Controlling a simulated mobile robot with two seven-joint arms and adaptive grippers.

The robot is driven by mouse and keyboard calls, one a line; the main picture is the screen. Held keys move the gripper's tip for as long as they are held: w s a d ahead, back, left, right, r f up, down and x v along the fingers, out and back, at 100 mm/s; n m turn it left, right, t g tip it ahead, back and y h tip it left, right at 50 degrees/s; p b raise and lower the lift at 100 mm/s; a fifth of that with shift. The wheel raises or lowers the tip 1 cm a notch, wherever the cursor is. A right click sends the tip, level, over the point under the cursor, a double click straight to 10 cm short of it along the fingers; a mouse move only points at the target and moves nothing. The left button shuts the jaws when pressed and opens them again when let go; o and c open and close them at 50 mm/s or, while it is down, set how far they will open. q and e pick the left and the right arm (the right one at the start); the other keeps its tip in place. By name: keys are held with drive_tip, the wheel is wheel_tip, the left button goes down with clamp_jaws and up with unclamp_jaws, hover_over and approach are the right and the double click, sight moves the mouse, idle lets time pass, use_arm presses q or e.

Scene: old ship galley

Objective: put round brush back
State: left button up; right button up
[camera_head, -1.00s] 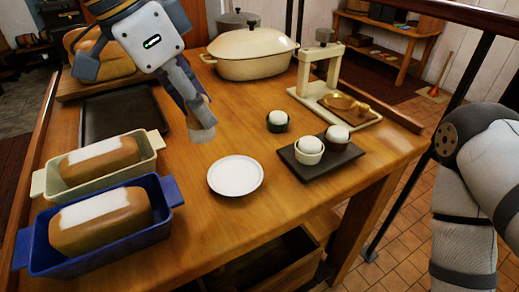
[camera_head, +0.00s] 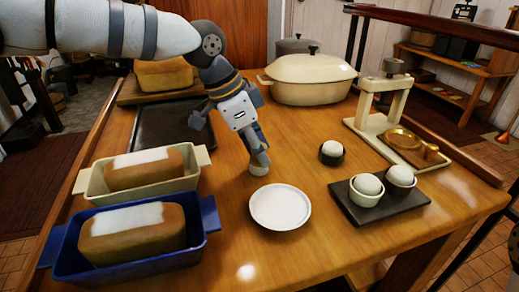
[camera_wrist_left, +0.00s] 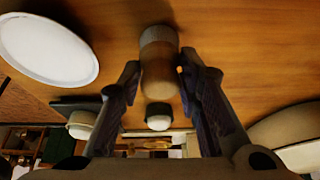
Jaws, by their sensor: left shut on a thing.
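My left gripper (camera_head: 254,148) is shut on the round brush (camera_head: 259,165), just behind the white plate (camera_head: 280,207). The brush points down with its grey end lowest, close over the wooden table; I cannot tell whether it touches. In the left wrist view the brush (camera_wrist_left: 159,60) shows a brown body and grey end between the two dark fingers (camera_wrist_left: 157,88). The plate (camera_wrist_left: 48,48) lies apart from it, to the left there. My right gripper is out of view.
Two loaf pans, cream (camera_head: 203,158) and blue (camera_head: 210,216), stand left. A dark tray (camera_head: 160,128) lies behind. A dark-based white ball (camera_head: 331,152), a dark board with two cups (camera_head: 376,208), and a cream stand (camera_head: 376,125) are right. A casserole (camera_head: 310,80) is at back.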

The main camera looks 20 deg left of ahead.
use_arm(q)
drive_tip(key=shift+f, duration=0.2)
drive_tip(key=o, duration=1.1)
drive_tip(key=p+v, duration=0.1)
drive_tip(key=v, duration=1.1)
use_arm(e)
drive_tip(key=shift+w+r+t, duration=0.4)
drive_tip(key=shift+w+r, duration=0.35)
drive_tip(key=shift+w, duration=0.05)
use_arm(q)
drive_tip(key=shift+r, duration=0.1)
